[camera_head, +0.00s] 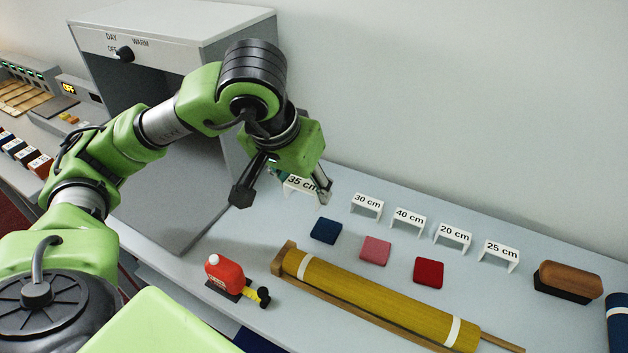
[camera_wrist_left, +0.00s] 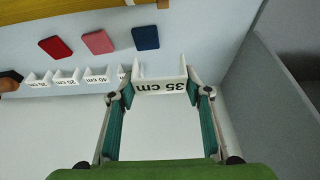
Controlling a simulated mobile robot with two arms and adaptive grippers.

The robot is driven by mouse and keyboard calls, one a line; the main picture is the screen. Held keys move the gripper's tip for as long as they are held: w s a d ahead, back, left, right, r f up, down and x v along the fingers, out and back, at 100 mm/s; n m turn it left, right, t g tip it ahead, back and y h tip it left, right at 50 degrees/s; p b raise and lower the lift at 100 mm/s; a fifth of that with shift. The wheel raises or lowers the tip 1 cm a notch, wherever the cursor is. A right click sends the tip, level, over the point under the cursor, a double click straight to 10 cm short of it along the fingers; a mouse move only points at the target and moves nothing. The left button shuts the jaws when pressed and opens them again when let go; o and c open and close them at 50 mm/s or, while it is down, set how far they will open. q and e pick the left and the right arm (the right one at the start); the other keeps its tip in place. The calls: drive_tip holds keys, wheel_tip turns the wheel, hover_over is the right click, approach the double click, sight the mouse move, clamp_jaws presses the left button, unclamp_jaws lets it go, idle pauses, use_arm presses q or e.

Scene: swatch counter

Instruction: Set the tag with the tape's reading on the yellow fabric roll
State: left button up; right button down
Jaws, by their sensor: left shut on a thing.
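My left gripper (camera_head: 284,190) is shut on the white "35 cm" tag (camera_head: 300,183), at the left end of the tag row. In the left wrist view the same tag (camera_wrist_left: 160,86) sits between the fingertips (camera_wrist_left: 159,94). I cannot tell whether it touches the counter. The yellow fabric roll (camera_head: 380,301) lies on a wooden holder with two white bands around it, right of and nearer than the gripper. The red tape measure (camera_head: 225,272) stands left of the roll with a short yellow end out; its reading is too small to make out. My right gripper is not in view.
Tags "30 cm" (camera_head: 367,203), "40 cm" (camera_head: 409,217), "20 cm" (camera_head: 454,234) and "25 cm" (camera_head: 499,251) stand in a row. Blue (camera_head: 326,231), pink (camera_head: 375,250) and red (camera_head: 428,271) swatches lie before them. A brush (camera_head: 568,281) is right; a grey light box (camera_head: 170,50) stands left.

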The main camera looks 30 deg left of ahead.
use_arm(q)
drive_tip(key=shift+s+d+r, duration=0.15)
drive_tip(key=shift+s+r, duration=0.05)
drive_tip(key=shift+s, duration=0.15)
drive_tip(key=shift+s+d+r+p, duration=0.1)
drive_tip(key=shift+d+r+p, duration=0.05)
drive_tip(key=shift+d+p, duration=0.2)
drive_tip(key=d+n+g+y+p, duration=0.1)
drive_tip(key=d+n+y+p, duration=0.2)
drive_tip(key=d+n+p, duration=0.55)
drive_tip(key=n+g+y+p, duration=0.1)
drive_tip(key=n+g+p, duration=0.3)
drive_tip(key=n+p, duration=0.7)
hover_over(375, 291)
drive_tip(key=p, duration=0.1)
wheel_tip(375, 291, down, 2)
drive_tip(key=m, duration=0.2)
drive_tip(key=shift+d+f+n, duration=0.15)
drive_tip(key=shift+f+n, duration=0.05)
drive_tip(key=shift+n, duration=0.15)
drive_tip(key=shift+f+b, duration=1.25)
drive_tip(key=shift+f, duration=1.35)
drive_tip(key=shift+f+b, duration=2.15)
drive_tip(key=shift+b, duration=0.25)
drive_tip(key=o, duration=0.9)
